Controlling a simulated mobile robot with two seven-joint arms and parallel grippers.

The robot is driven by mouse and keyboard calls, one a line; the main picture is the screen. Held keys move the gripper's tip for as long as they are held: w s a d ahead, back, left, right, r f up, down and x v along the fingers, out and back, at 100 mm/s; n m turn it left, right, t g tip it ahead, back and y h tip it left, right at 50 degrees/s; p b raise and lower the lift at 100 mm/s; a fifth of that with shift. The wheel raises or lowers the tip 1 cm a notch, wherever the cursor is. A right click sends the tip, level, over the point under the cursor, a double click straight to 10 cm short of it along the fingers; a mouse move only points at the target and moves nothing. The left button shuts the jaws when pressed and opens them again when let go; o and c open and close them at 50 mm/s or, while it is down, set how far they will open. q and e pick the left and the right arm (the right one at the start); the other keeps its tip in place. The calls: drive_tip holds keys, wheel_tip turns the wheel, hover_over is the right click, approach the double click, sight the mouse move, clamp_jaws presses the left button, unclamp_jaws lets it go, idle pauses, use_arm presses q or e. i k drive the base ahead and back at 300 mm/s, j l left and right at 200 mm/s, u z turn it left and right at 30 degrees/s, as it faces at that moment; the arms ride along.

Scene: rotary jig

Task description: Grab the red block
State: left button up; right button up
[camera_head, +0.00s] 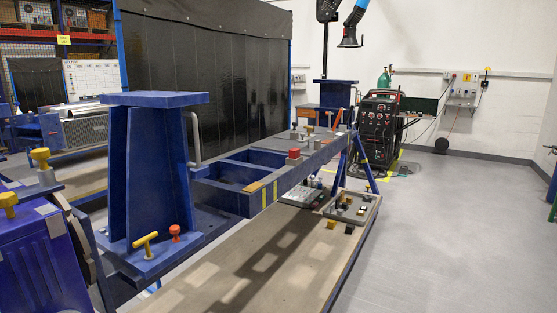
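A small red block (294,153) sits on top of the long blue jig frame (236,203), near its middle. A red-orange knob-like piece (175,232) stands on the foot plate of the blue upright stand, at lower left. Neither of my grippers shows in the head view, and nothing is seen touching the red block.
A tall blue stand (150,165) rises at the left of the frame. A yellow handle (145,243) is on its foot. A tray of small parts (365,216) lies on the low bench (260,285). A welding machine (378,130) stands behind. Floor at right is clear.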

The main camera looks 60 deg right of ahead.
sight(294, 153)
drive_tip(key=i+z, duration=0.1)
drive_tip(key=z, duration=0.3)
drive_tip(key=i+z, duration=0.15)
drive_tip(key=z, duration=0.3)
